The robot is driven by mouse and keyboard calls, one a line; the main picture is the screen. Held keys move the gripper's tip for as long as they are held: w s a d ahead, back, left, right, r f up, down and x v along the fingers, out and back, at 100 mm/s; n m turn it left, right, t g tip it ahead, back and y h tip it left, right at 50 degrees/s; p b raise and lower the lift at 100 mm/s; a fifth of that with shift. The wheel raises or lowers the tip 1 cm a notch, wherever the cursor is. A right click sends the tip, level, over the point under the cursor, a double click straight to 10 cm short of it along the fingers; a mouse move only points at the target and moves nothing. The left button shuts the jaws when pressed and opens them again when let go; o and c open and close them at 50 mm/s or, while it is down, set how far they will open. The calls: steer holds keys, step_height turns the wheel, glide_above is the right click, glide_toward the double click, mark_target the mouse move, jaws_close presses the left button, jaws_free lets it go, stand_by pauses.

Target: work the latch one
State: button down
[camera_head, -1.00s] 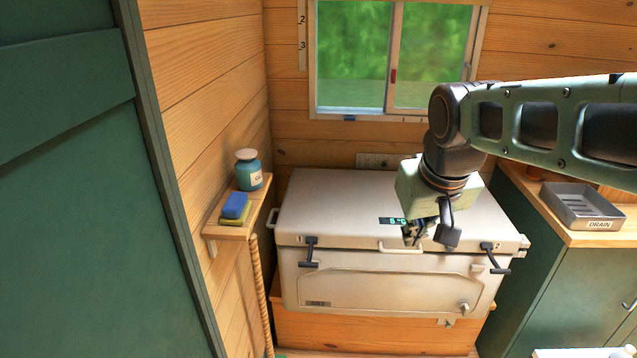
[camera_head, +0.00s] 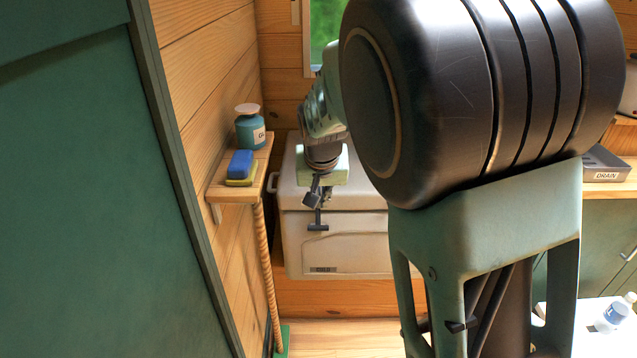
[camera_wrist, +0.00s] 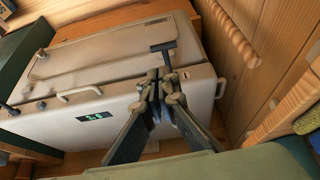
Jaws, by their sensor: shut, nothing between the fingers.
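A pale cooler box (camera_head: 350,248) stands in the corner; its right part is hidden behind my arm in the head view. Its left latch, a black T-shaped handle (camera_head: 317,227), hangs on the front face below the lid edge. The same latch (camera_wrist: 163,47) shows just past my fingertips in the wrist view. My gripper (camera_head: 322,194) is shut and empty, its fingertips (camera_wrist: 161,83) at the lid edge by the latch's upper end. I cannot tell whether they touch it. Another dark latch (camera_wrist: 9,109) shows at the far left of the wrist view.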

mark_target(318, 229)
steer(key=x, duration=1)
steer(key=b+x, duration=0.1)
steer(key=x, duration=0.4)
steer(key=shift+a+f, duration=0.15)
steer(key=shift+a, duration=0.2)
steer(key=shift+f, duration=0.1)
steer(key=shift+f+b, duration=0.3)
steer(key=shift+b, duration=0.25)
steer(key=shift+s+t, duration=0.1)
steer(key=shift+t, duration=0.2)
steer(key=shift+f, duration=0.1)
